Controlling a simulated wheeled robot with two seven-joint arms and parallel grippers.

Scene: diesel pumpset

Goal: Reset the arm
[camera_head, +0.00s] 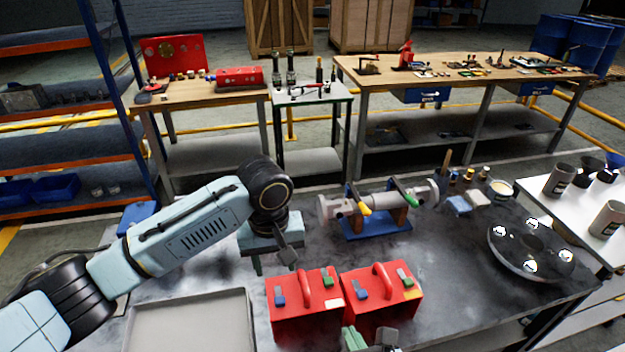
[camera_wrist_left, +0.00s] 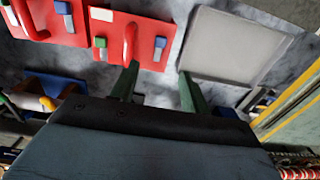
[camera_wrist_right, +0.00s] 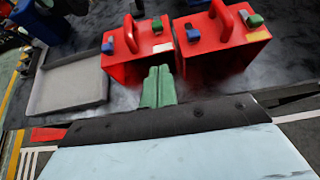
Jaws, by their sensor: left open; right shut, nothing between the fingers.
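My left arm (camera_head: 190,235) reaches in from the left in the head view, bent at a black joint above the dark table. My left gripper (camera_wrist_left: 158,82) is open and empty in the left wrist view, its two green fingers spread above the table between a red box and the grey tray. In the head view its fingers are mostly hidden by the wrist. My right gripper (camera_wrist_right: 158,78) is shut and empty in the right wrist view, its green fingers together in front of the red boxes. Its green fingers also show at the bottom of the head view (camera_head: 354,338).
Two red boxes with handles, the left one (camera_head: 305,312) and the right one (camera_head: 384,308), stand on the dark table. A grey tray (camera_head: 190,325) lies to their left. A pump part on a blue stand (camera_head: 378,226) and a round metal dish (camera_head: 530,246) are behind and right.

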